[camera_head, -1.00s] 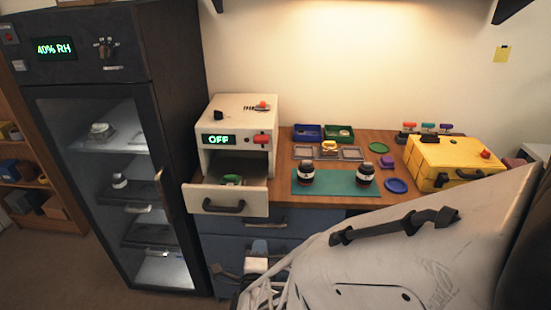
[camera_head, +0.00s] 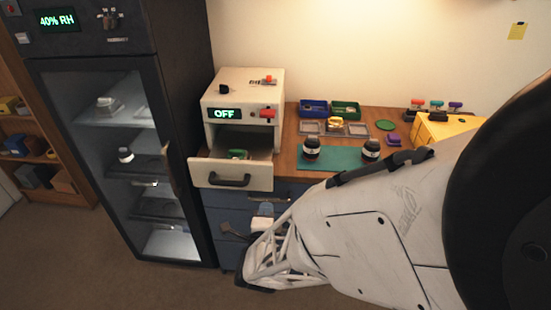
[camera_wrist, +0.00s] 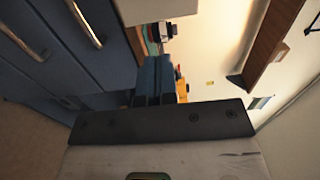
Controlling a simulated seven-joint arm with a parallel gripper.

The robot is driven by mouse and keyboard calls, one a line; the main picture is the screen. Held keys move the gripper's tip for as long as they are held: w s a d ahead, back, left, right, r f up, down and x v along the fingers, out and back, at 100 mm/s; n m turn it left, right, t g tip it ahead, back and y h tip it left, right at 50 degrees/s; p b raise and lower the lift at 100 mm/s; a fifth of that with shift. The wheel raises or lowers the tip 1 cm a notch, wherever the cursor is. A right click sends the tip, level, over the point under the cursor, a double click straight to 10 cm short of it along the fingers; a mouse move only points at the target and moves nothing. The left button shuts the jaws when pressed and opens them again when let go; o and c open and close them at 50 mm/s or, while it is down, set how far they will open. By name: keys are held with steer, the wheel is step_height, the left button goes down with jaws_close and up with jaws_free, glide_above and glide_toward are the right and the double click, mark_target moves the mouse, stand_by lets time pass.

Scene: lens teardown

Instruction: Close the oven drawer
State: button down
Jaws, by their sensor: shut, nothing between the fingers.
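The oven (camera_head: 241,90) is a cream box with a green "OFF" display, left of centre in the head view. Its drawer (camera_head: 205,175) stands pulled out, with a dark bar handle (camera_head: 230,180) on its front. A green-topped part (camera_head: 237,154) lies inside the drawer. My gripper (camera_head: 262,221) is low in front of the blue cabinet, below the drawer front and apart from its handle. In the wrist view its dark blue fingers (camera_wrist: 155,78) are together and empty. A pale panel at the top of that view looks like the drawer front.
A glass-fronted humidity cabinet (camera_head: 118,150) stands close on the left. The blue drawer cabinet (camera_head: 290,188) has metal handles. The worktop holds a teal mat (camera_head: 340,158), two dark jars, small trays and a yellow case (camera_head: 440,128). My arm covers the right side.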

mark_target(271, 179)
steer(key=w, duration=1)
steer(key=shift+w, duration=0.15)
steer(key=w, duration=1.7)
steer(key=shift+w, duration=0.35)
steer(key=shift+w+r, duration=0.1)
steer(key=shift+w, duration=0.55)
steer(key=shift+w, duration=0.1)
steer(key=s, duration=1.4)
steer(key=shift+s, duration=0.4)
